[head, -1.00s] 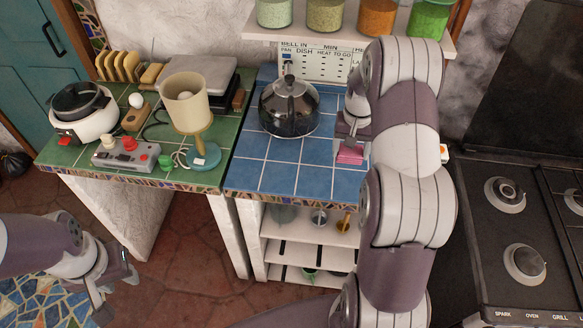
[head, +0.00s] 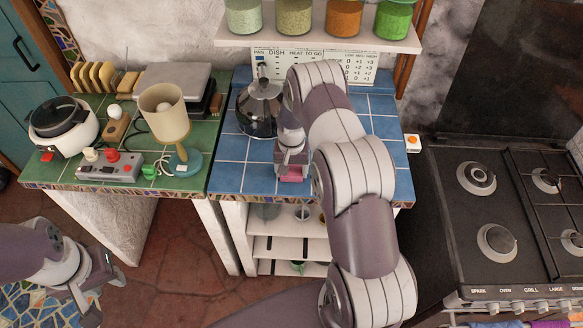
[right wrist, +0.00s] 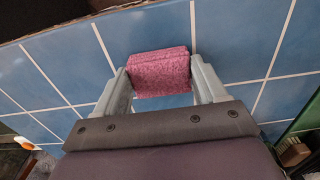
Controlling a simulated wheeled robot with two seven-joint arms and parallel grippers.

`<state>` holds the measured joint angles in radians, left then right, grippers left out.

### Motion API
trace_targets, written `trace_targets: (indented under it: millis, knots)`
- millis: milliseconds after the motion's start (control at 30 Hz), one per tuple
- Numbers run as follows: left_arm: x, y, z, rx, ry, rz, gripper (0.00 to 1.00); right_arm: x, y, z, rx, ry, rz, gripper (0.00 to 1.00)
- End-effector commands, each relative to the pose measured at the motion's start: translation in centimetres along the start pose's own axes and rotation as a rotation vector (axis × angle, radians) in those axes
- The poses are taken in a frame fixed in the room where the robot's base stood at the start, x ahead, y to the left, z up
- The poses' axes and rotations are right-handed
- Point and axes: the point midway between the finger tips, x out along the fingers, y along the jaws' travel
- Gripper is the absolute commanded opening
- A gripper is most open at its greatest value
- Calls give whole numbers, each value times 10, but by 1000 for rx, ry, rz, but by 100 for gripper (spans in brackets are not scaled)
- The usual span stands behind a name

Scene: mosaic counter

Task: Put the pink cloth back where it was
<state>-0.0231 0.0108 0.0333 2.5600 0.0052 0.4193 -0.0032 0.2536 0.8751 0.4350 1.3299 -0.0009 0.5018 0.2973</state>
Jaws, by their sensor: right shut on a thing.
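The pink cloth (head: 292,179) is a small folded pad near the front of the blue tiled counter. My right gripper (head: 291,168) is shut on it. In the right wrist view the cloth (right wrist: 160,72) sits between the two fingers of my right gripper (right wrist: 162,85), with blue tiles behind it. I cannot tell whether the cloth touches the tiles or hangs just above them. My left gripper (head: 100,283) is at the lower left, over the floor and away from the counter; its fingers look apart and empty.
A dark kettle (head: 260,108) stands behind the cloth. A lamp (head: 167,120), a control box (head: 110,165) and a white cooker (head: 62,127) are on the green counter. A stove (head: 500,220) is at right. Spice jars line a shelf (head: 320,39). Blue tiles are free around the cloth.

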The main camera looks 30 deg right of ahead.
Motion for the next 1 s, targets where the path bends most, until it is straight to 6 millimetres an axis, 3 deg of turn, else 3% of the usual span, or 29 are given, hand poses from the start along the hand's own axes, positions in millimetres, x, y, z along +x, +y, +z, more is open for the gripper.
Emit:
trace_targets:
  millis: [33,67,100,133,467,533,900,1000]
  knots:
    - [3,0,0,0,0,0,39,4,0,0,0,0,0,38]
    - [2,0,0,0,0,0,39,2,0,0,0,0,0,78]
    - [2,0,0,0,0,0,39,2,0,0,0,0,0,91]
    - [2,0,0,0,0,0,39,2,0,0,0,0,0,97]
    - [-4,0,0,0,0,0,39,-5,0,0,0,0,0,97]
    - [4,0,0,0,0,0,39,-8,0,-1,0,2,-1,97]
    - [33,0,4,0,0,0,39,-96,0,-1,0,4,-1,97]
    - [36,0,4,0,0,0,39,-112,0,-1,0,2,-1,97]
